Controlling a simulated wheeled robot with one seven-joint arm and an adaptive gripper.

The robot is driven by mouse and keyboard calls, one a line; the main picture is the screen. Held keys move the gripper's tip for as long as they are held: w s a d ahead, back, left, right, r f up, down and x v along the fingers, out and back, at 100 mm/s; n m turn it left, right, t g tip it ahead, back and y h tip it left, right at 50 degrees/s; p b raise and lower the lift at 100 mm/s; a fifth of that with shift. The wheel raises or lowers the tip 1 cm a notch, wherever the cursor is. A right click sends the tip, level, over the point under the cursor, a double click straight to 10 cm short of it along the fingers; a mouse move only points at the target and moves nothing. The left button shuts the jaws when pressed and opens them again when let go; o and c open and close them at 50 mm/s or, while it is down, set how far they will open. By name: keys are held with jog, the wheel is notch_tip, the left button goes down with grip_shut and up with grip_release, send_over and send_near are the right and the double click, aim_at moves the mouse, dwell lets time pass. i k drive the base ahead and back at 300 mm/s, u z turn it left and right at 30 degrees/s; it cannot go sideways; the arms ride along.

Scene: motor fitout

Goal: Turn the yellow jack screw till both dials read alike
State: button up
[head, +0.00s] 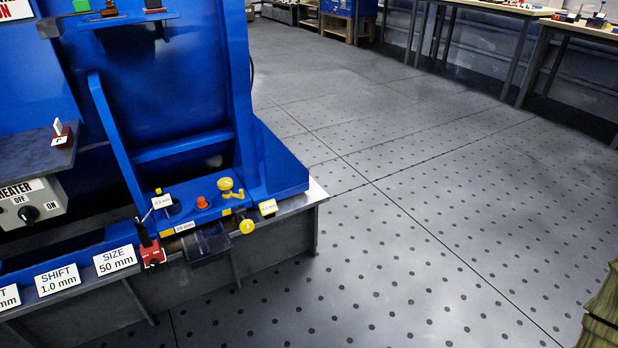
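Yellow parts sit at the right end of the blue machine's base. One is a round yellow knob (247,227) on the front edge. Another is a yellow cap with a bent arm (226,185) standing just behind it. I cannot tell for certain which is the jack screw. An orange knob (202,202) stands to their left. Small white tags near them are too small to read surely. No dial faces can be made out, so no readings show. My gripper is not in view.
The blue machine (190,90) stands on a grey bench with label plates such as the SIZE 50 mm plate (115,260). A red block with a black lever (152,252) sits on its front edge. The dotted floor (430,230) to the right is clear. Workbenches line the back.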

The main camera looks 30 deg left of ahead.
aim_at(225, 184)
jog(key=z, duration=0.95)
jog(key=i, duration=0.8)
jog(key=u, duration=2.1)
